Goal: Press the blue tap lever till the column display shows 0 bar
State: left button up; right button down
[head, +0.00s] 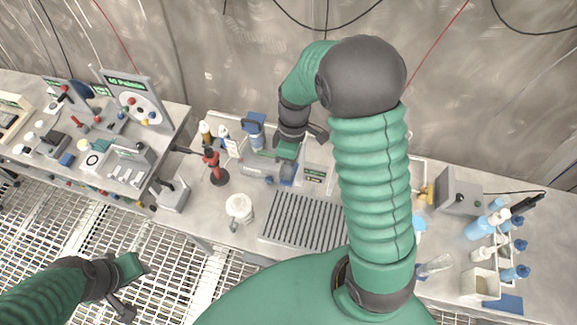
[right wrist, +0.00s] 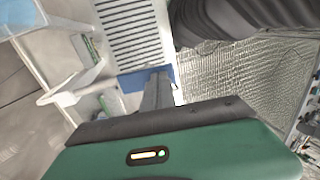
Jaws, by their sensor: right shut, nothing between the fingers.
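My right gripper (head: 287,160) reaches down over the middle of the bench, its fingers shut and empty. In the right wrist view the shut fingers (right wrist: 156,88) overlap a flat blue part (right wrist: 131,82) beside a slotted grate; I cannot tell whether they touch it. A blue part (head: 288,174), possibly the tap lever, shows just under the gripper in the head view and is partly hidden. A small dark display panel (head: 314,174) stands right of it, its reading too small to make out. My left gripper (head: 132,285) hangs low at the left, over the floor grating; its jaw opening is unclear.
A slotted drain grate (head: 303,222) lies in front. A white jug (head: 239,208) and a red stand (head: 213,165) are to the left. A grey box (head: 459,190) and several blue-capped bottles (head: 490,225) are at the right. A cluttered second bench (head: 60,170) stands far left.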

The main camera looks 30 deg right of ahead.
jog(key=shift+w+f, duration=0.15)
jog(key=shift+f, duration=0.05)
